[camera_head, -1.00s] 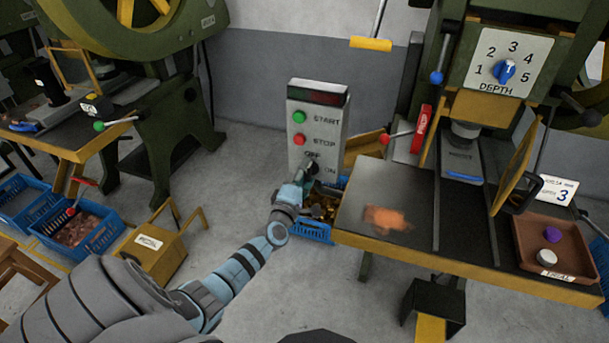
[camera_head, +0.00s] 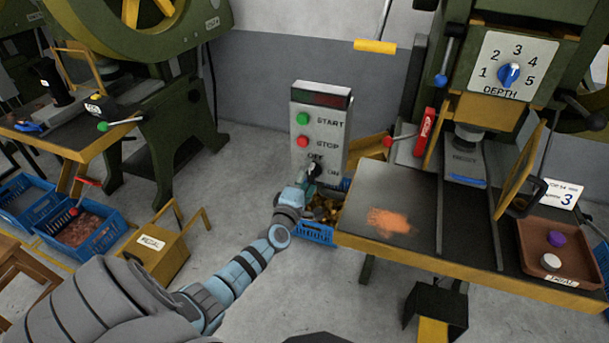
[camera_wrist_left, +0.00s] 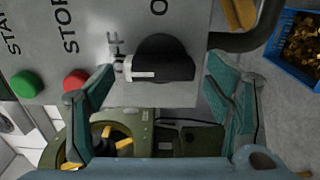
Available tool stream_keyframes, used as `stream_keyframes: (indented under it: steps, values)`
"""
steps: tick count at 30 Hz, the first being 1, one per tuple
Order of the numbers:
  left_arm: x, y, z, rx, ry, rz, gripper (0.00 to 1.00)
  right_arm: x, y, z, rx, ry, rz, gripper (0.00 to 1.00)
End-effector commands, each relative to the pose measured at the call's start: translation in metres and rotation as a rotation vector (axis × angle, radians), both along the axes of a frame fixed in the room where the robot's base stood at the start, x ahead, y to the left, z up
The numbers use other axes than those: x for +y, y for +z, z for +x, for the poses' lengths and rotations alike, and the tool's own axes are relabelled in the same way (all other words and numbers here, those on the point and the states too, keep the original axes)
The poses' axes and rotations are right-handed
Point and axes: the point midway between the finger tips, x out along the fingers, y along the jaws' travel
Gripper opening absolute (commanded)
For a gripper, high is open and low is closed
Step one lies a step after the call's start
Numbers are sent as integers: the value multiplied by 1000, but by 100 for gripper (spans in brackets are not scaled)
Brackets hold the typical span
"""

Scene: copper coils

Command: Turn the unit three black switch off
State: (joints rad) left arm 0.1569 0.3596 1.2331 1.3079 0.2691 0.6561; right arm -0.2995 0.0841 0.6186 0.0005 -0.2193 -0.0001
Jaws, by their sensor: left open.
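The grey control box (camera_head: 306,118) stands behind the press tables, with a green START button (camera_head: 303,118), a red STOP button (camera_head: 303,142) and a black switch (camera_head: 315,170) below them. In the left wrist view the black switch (camera_wrist_left: 165,60) has a white pointer mark aimed at the partly covered OFF lettering. ON is cut off at the top edge. My left gripper (camera_wrist_left: 160,78) is open, with one teal finger on each side of the switch and gaps showing between. In the head view the gripper (camera_head: 304,184) is small and partly hides the box's lower part. My right gripper is not shown.
A blue crate of copper pieces (camera_head: 316,235) sits under the switch. Right of it is a press table (camera_head: 400,190) with a brown tray (camera_head: 556,262). A yellow pedal box (camera_head: 152,250) and blue crates (camera_head: 108,240) stand left. Bare floor lies between.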

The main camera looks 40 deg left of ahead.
Motion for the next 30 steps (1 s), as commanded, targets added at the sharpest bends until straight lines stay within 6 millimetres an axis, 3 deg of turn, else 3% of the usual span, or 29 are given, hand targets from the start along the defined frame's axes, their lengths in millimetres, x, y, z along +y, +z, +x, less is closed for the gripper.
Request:
stream_keyframes:
  steps: [5,12,15,30]
  values:
    - [-11,-2,-30,3,-2,-1,72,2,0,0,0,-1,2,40]
    - [-32,-1,-91,3,-2,-1,72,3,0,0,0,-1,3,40]
    - [-37,-1,-106,3,-1,-1,72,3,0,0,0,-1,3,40]
    - [-39,0,-112,1,0,0,72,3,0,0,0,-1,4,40]
